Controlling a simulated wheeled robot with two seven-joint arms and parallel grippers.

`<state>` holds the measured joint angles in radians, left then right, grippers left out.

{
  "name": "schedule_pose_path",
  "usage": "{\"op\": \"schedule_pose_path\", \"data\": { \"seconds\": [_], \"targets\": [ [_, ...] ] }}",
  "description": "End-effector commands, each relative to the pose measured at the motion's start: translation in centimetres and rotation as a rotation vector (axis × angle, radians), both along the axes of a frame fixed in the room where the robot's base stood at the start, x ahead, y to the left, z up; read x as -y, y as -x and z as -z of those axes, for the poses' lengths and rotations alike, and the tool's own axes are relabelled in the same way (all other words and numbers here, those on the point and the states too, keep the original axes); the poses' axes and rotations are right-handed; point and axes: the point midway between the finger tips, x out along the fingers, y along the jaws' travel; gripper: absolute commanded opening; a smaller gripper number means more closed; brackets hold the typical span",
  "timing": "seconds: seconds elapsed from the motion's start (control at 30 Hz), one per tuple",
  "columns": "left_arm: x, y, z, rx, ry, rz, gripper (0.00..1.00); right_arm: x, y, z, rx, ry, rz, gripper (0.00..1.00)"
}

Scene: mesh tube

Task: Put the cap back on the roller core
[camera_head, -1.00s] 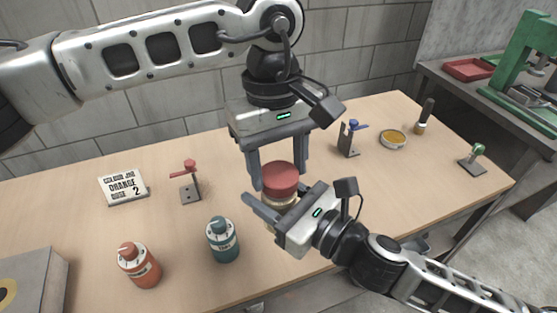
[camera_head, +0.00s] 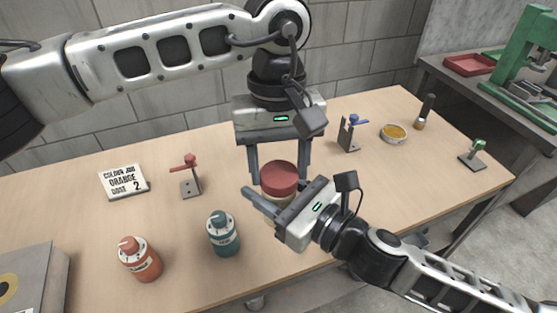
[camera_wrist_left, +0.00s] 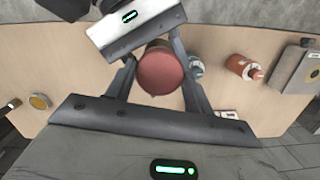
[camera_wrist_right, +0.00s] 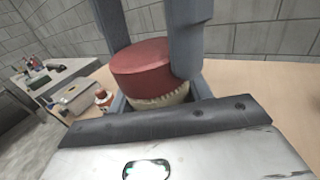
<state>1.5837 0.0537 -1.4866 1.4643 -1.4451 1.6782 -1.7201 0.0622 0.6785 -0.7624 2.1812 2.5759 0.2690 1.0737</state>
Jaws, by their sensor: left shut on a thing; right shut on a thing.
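The red cap (camera_head: 279,175) is between the fingers of my left gripper (camera_head: 279,182), which is shut on it from above. The cap also shows in the left wrist view (camera_wrist_left: 160,72). In the right wrist view the cap (camera_wrist_right: 143,57) sits over the cream roller core (camera_wrist_right: 165,100), whose toothed rim shows just below it. I cannot tell whether they are fully pressed together. My right gripper (camera_head: 268,206) is shut on the core from the side, in front of the left gripper. Most of the core is hidden by the right gripper and the cap.
An orange bottle (camera_head: 140,262) and a teal bottle (camera_head: 222,236) stand at the front left. A red-handled bracket (camera_head: 190,184) and a sign (camera_head: 123,182) are behind them. A blue-handled bracket (camera_head: 349,135), a yellow tin (camera_head: 393,134) and a green-handled bracket (camera_head: 473,156) stand right.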

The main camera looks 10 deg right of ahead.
Motion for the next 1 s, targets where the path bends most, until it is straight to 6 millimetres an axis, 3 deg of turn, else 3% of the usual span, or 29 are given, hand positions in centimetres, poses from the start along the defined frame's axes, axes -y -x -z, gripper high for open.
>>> {"op": "schedule_pose_path", "data": {
  "seconds": [0.2,0.4,0.57,0.83,0.87,0.9,0.93,1.0],
  "targets": [
    [0.16,0.02,-0.01,0.0,-0.004,0.573,0.32,0.01,0.01,0.02,-0.001,0.001,0.0,0.0],
    [0.2,0.07,0.01,0.0,-0.004,1.001,0.32,0.0,0.01,0.04,-0.001,0.001,0.0,0.0],
    [0.21,0.08,0.0,-0.003,-0.004,1.141,0.32,0.0,0.01,0.06,-0.001,0.0,0.0,0.0],
    [0.21,0.07,-0.01,-0.002,-0.002,1.152,0.32,0.01,0.02,0.07,-0.002,0.001,0.0,0.0],
    [0.21,0.07,-0.02,-0.002,-0.003,1.151,0.55,0.01,0.02,0.08,-0.002,0.001,0.0,0.0],
    [0.21,0.07,-0.02,-0.002,-0.003,1.151,0.66,0.01,0.02,0.08,-0.002,0.001,0.0,0.0],
    [0.21,0.07,-0.01,-0.002,-0.003,1.151,0.74,0.0,0.03,0.08,-0.002,0.001,0.0,0.0],
    [0.2,0.07,0.0,-0.003,-0.003,1.15,0.74,0.01,0.02,0.06,-0.002,0.001,0.0,0.0]
  ]
}}
